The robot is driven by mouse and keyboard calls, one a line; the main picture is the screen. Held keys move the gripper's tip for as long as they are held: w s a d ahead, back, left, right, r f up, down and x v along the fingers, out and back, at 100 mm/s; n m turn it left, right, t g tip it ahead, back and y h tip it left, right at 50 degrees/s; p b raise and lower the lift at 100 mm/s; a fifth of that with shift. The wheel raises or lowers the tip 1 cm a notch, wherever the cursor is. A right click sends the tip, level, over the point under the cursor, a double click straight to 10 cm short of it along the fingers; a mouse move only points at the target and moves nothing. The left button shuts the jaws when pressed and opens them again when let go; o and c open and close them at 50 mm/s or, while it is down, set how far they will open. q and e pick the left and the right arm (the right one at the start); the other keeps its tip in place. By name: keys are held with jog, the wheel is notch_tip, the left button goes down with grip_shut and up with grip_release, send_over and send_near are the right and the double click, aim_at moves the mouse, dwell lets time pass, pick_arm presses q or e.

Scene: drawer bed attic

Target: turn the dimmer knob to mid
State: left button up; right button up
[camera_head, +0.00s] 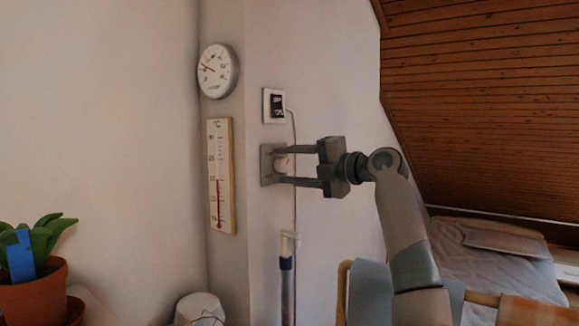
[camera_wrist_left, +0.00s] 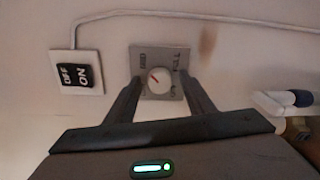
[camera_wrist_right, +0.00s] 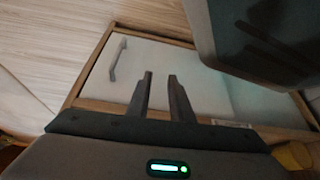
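The dimmer is a grey plate (camera_head: 267,168) on the wall with a round white knob (camera_wrist_left: 158,80). In the left wrist view the knob has a short red mark pointing to the picture's upper left; the small lettering around it is hard to read. My left gripper (camera_head: 279,166) reaches in from the right with one finger above and one below the knob. In the left wrist view narrow gaps show between the knob and the fingers, so it looks open around the knob. My right gripper (camera_wrist_right: 160,77) is open and empty, away from the dimmer.
A black ON/OFF switch (camera_head: 277,105) sits just above the dimmer, with a cable running down the wall. A thermometer (camera_head: 220,175) and a round gauge (camera_head: 217,71) hang to the left. A pale panel with a handle (camera_wrist_right: 118,59) lies beyond my right gripper.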

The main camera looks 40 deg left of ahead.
pick_arm(q)
jog(key=shift+d, duration=0.1)
jog(key=shift+w+d, duration=0.1)
jog(key=shift+d, duration=0.5)
jog(key=w+d+b, duration=0.1)
jog(key=d+b, duration=0.2)
jog(key=d, duration=1.3)
jog(key=shift+w+r, duration=0.4)
pick_arm(e)
jog(key=shift+s+d+f+g+h, duration=0.15)
jog(key=shift+s+d+f+g, duration=0.2)
jog(key=shift+s+d, duration=0.15)
jog(key=shift+s+d+f+g+h, duration=0.1)
jog(key=shift+s+d+f+g, duration=0.1)
jog(key=shift+s+d+g, duration=0.3)
jog(key=shift+s+d+f+g+h, duration=0.15)
jog(key=shift+s+d+f+g, duration=0.15)
jog(key=shift+s+d, duration=0.25)
pick_arm(q)
jog(key=shift+a, duration=0.1)
